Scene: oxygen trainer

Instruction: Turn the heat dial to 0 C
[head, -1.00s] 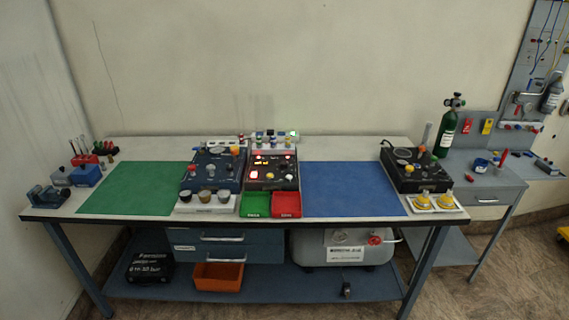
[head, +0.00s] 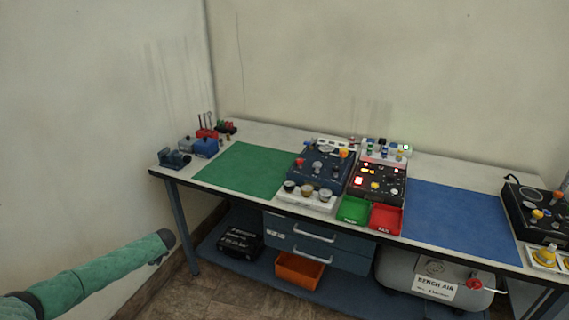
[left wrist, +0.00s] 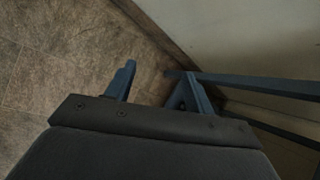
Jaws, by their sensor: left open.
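Three control panels with knobs stand on the workbench in the head view: a dark blue one (head: 335,180), a black one with red lights (head: 392,193) and a dark one at the right edge (head: 520,222). Their labels are too small to read, so I cannot tell which knob is the heat dial or where it points. My left arm comes in at the lower left of the head view, apart from the bench. In the left wrist view my left gripper (left wrist: 157,78) is open and empty, with floor and wall beyond it. My right gripper is not in view.
A green mat (head: 240,168) and a blue mat (head: 455,218) lie clear on the bench. Green (head: 353,211) and red (head: 386,219) trays sit at the front edge. An orange bin (head: 299,270) and an air tank (head: 400,272) are below. A wall stands at left.

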